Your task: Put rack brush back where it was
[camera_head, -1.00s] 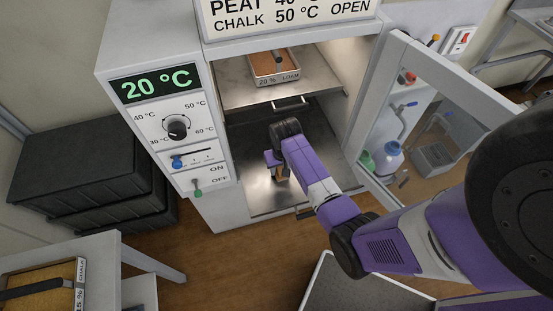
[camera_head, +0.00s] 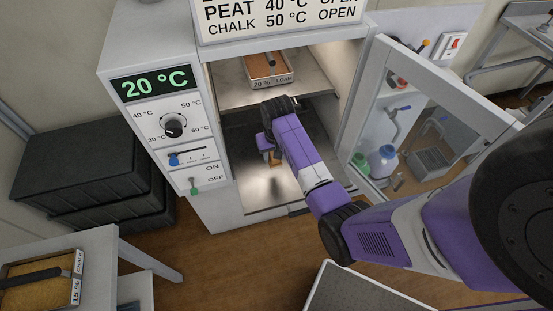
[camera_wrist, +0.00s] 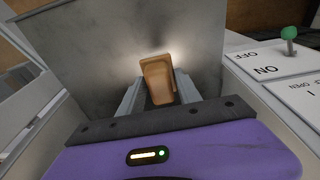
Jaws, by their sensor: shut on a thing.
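My gripper (camera_wrist: 150,95) is shut on a small tan block in the wrist view, which I take to be the rack brush (camera_wrist: 158,80). One finger lies on each side of it. In the head view the gripper's purple end is inside the open oven chamber, over the lower metal floor (camera_head: 265,195), with the tan brush (camera_head: 274,159) partly visible below it. My wrist covers part of this area. Bristles cannot be made out, and I cannot tell whether the brush touches the floor.
Above is a shelf (camera_head: 235,92) with a 20 % loam tray (camera_head: 268,70). The glass door (camera_head: 420,120) stands open at right. The control panel (camera_head: 170,145) reads 20 °C. A chalk tray (camera_head: 45,285) lies on the left table; black crates (camera_head: 85,170) stand behind it.

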